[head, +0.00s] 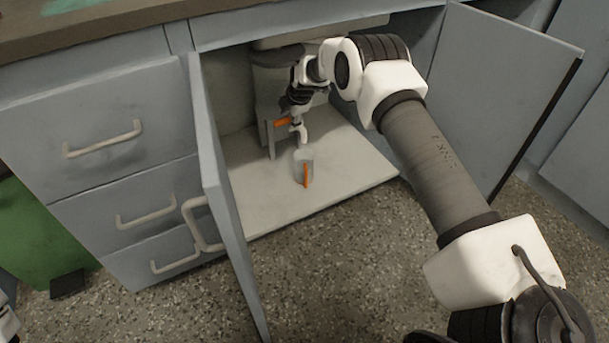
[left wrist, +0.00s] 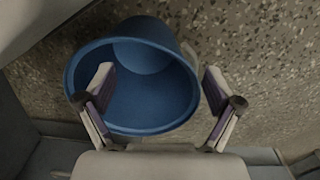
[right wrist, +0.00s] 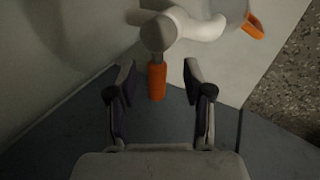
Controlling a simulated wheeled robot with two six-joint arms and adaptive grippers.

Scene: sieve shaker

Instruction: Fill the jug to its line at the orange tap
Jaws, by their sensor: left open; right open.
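The clear jug (head: 304,160) stands upright on the cabinet floor below the tap's pale spout (head: 301,132), its orange handle facing out. I cannot tell its water level. The tap's orange lever (head: 282,121) shows beside the spout. In the right wrist view the lever (right wrist: 157,82) hangs between the fingertips of my open right gripper (right wrist: 158,78), with gaps on both sides; the spout (right wrist: 200,28) curves right and the jug's orange handle (right wrist: 253,25) shows at top right. My left gripper (left wrist: 157,82) is open, over a blue bucket, with nothing visibly held.
The cabinet's left door (head: 225,205) and right door (head: 500,95) stand open. A grey tank (head: 268,80) is behind the tap. The cabinet floor (head: 255,205) is bare in front. The blue bucket (left wrist: 150,105) stands on the speckled floor. A green bin (head: 45,235) is far left.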

